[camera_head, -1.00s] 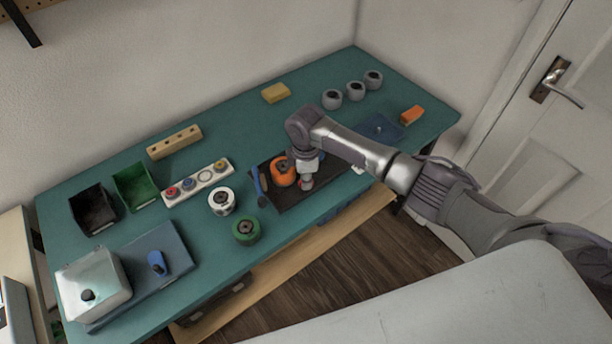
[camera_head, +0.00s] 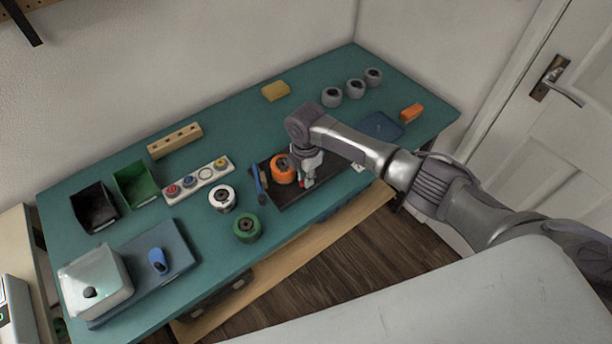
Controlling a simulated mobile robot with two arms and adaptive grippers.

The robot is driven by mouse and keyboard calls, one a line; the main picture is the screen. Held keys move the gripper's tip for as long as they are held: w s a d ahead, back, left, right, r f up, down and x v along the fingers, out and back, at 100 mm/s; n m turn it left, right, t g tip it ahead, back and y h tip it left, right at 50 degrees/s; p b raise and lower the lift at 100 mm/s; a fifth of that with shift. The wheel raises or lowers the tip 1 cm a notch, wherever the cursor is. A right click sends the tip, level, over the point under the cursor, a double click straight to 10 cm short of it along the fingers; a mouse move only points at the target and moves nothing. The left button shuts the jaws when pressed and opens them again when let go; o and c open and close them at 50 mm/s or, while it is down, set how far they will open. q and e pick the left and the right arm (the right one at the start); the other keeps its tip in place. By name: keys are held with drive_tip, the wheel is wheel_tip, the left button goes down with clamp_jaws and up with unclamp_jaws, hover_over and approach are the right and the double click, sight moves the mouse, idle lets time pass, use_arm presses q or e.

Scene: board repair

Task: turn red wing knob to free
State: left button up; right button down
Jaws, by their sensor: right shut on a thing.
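My right gripper (camera_head: 309,181) points down at the right part of a dark board (camera_head: 293,199) near the table's front edge. It is shut on the red wing knob (camera_head: 308,184), of which only a small red bit shows between and below the fingers. The fingers hide the rest, so I cannot tell the knob's exact angle. An orange wheel (camera_head: 283,169) stands on the board just left of the gripper. A blue-handled tool (camera_head: 259,180) lies at the board's left edge. My left gripper is not in view.
A white wheel (camera_head: 222,199) and a green wheel (camera_head: 246,229) stand left of the board. A strip with coloured knobs (camera_head: 205,174), a wooden block (camera_head: 174,140) and bins (camera_head: 134,185) are further left. Several grey wheels (camera_head: 331,97) stand at the back right.

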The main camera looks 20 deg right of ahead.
idle(0.3)
drive_tip(key=c, duration=1.2)
unclamp_jaws()
drive_tip(key=shift+o, duration=0.2)
wheel_tip(320, 180, up, 12)
drive_tip(key=shift+a, duration=0.1)
